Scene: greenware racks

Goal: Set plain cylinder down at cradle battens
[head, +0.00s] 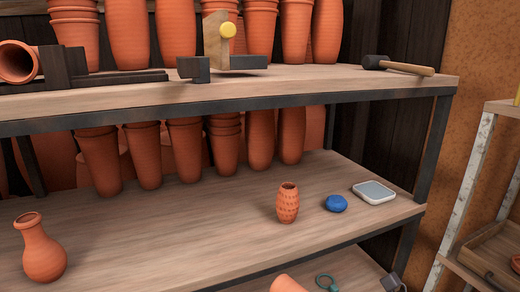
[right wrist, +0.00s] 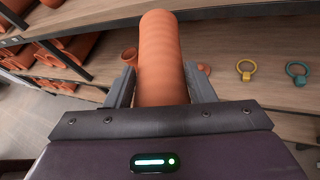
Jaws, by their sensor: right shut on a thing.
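My right gripper (right wrist: 160,88) shows in the right wrist view, shut on a plain terracotta cylinder (right wrist: 160,50). The smooth cylinder points away from the gripper, one finger on each side; its far end is at the top edge. In the head view, dark battens and blocks (head: 110,78) lie on the upper shelf at the left, with an open-mouthed terracotta vessel (head: 18,63) lying beside them. More dark blocks (head: 193,69) stand nearer the middle. I cannot tell which are the cradle battens. A terracotta piece (head: 287,285) is cut off at the bottom edge. My left gripper is not in view.
A mallet (head: 398,66) and a wooden piece with a yellow knob (head: 221,35) sit on the upper shelf. Below stand a bottle vase (head: 42,250), a textured vase (head: 288,203), a blue lump (head: 336,204) and a pale square dish (head: 374,191). Stacked pots fill the back.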

